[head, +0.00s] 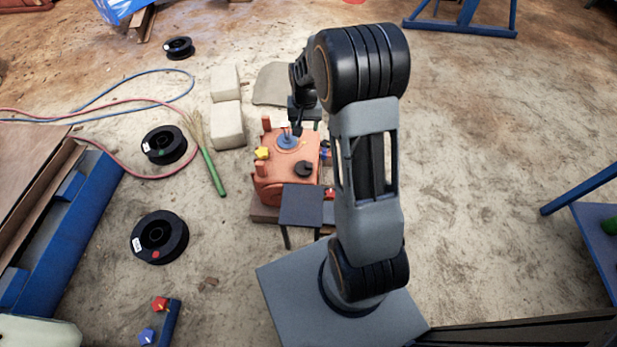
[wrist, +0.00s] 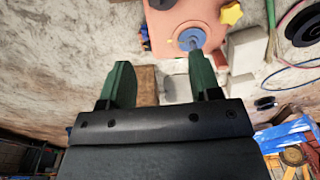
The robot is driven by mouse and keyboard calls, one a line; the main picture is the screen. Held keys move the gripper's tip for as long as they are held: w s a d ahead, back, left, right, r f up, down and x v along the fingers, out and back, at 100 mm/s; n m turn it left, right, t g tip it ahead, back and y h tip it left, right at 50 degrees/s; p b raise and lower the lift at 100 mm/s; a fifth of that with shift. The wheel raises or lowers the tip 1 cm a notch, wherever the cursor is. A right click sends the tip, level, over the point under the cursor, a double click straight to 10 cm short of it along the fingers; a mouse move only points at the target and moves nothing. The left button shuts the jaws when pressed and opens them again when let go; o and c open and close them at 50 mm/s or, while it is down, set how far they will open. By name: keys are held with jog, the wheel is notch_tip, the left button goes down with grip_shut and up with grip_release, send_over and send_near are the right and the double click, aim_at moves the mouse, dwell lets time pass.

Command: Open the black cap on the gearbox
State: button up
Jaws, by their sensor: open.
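The orange gearbox (head: 272,180) stands on a low base in the head view. The black cap (head: 304,169) is on its top, toward the near right. In the wrist view a dark round part, apparently the cap (wrist: 162,4), is cut off by the top edge. A round blue part (head: 288,142) and a yellow knob (head: 262,153) are also on the gearbox top. My gripper (wrist: 159,58) is open, its green fingers apart with nothing between them. In the head view it is at the gearbox's far side, near the blue part and away from the cap. Its height above the top is unclear.
A dark small table (head: 302,205) stands against the gearbox's near side. Pale blocks (head: 227,125) and a green-handled brush (head: 214,173) lie to the left. Black spools (head: 159,238) and hoses are farther left. The floor at the right is mostly clear.

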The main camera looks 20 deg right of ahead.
jog(key=m+b, duration=0.1)
jog(key=b, duration=0.2)
send_over(309, 164)
notch_tip(309, 164, down, 11)
jog(key=shift+g, duration=0.3)
notch_tip(309, 164, down, 14)
jog(key=b, duration=0.5)
jog(key=shift+s+a+r, duration=0.1)
grip_shut()
